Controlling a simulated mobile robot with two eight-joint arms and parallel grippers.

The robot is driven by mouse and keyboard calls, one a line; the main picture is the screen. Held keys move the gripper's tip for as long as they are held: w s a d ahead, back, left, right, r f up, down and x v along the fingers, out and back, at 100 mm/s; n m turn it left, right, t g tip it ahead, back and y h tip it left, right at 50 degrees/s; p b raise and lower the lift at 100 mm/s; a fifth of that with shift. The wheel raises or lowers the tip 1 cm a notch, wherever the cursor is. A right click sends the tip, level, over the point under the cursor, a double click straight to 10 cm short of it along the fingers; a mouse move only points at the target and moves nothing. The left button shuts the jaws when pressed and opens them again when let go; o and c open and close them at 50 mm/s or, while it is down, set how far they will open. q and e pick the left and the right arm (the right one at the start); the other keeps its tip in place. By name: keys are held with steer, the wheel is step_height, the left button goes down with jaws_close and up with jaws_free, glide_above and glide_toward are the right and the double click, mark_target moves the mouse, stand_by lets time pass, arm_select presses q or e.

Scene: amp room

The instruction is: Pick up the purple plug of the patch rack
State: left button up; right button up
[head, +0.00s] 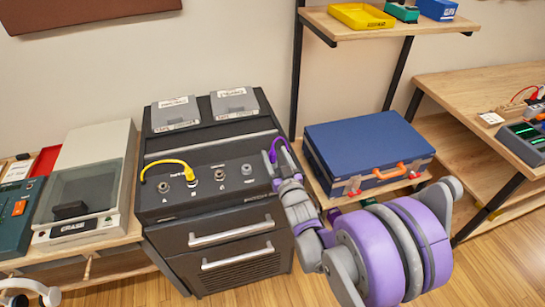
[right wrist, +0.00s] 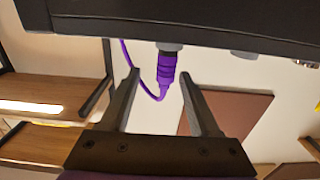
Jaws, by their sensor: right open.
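The purple plug (right wrist: 166,72) shows in the right wrist view, attached by a grey end to the dark patch rack (right wrist: 200,22). Its purple cable (right wrist: 137,80) loops off to the left. My right gripper (right wrist: 159,80) is open, with one finger on each side of the plug and a gap visible on both sides. In the head view, the patch rack (head: 207,218) stands in the middle and my right gripper (head: 279,163) is at the right end of its jack row. The purple cable (head: 281,143) arcs there; the plug is mostly hidden by my gripper.
A yellow cable (head: 170,163) is plugged into the rack's left jacks. A blue case (head: 365,145) stands close to the right of my right gripper. A shelf (head: 390,28) with a yellow tray hangs above.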

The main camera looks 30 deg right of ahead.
steer(key=x, duration=0.4)
steer(key=shift+w+a+f, duration=0.2)
steer(key=shift+w+f, duration=0.05)
steer(key=shift+w, duration=0.15)
jaws_close()
